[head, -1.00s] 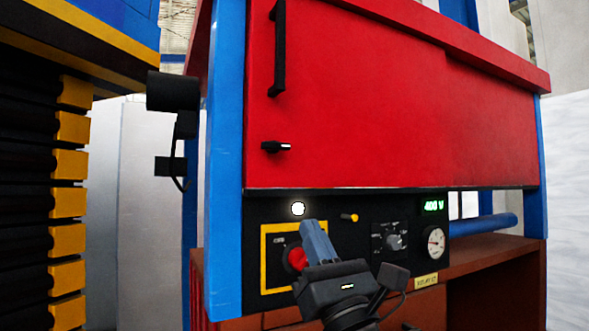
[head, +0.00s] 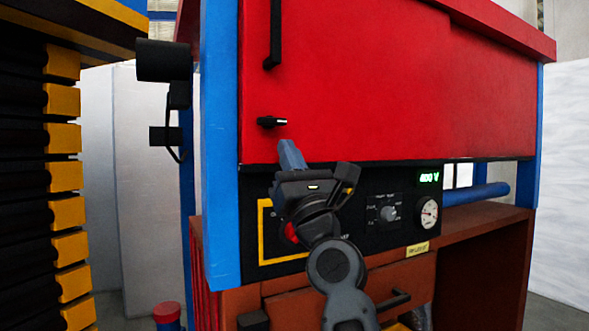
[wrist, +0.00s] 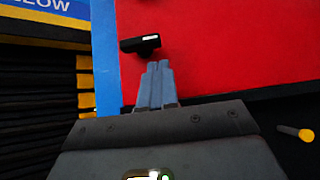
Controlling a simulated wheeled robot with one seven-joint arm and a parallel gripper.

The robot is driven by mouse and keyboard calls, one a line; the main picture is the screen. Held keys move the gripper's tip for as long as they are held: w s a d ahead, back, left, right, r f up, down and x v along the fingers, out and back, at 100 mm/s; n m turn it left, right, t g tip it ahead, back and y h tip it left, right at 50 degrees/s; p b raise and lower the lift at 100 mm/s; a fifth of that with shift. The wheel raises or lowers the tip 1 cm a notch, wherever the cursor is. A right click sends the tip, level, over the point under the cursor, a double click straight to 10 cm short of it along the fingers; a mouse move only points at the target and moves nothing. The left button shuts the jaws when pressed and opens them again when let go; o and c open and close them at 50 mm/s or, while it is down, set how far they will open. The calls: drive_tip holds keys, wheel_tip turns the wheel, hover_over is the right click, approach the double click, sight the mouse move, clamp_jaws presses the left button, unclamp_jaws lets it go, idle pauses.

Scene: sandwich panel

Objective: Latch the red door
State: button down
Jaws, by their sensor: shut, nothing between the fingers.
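The red door (head: 390,85) fills the upper part of the cabinet and looks closed against the blue frame. Its small black latch knob (head: 271,122), with a white mark at the right end, lies horizontal at the door's lower left. The latch knob also shows in the wrist view (wrist: 141,44). A long black handle (head: 275,35) stands above it. My gripper (head: 289,145) is shut and empty, its blue-grey fingers together, just below and slightly right of the knob. In the wrist view the fingertips (wrist: 159,66) are close to the knob; I cannot tell whether they touch it.
Below the door is a black control panel with a dial (head: 388,212), a gauge (head: 428,211) and a green 400 V display (head: 429,178). My arm partly hides a red button (head: 291,233). A yellow-and-black stack (head: 65,175) stands at the left.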

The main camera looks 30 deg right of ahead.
drive_tip(key=shift+r+p, duration=0.35)
drive_tip(key=shift+r, duration=0.7)
drive_tip(key=shift+d+f+n+y+b, duration=0.1)
drive_tip(key=shift+n+y+b, duration=0.35)
drive_tip(key=shift+n+y, duration=0.05)
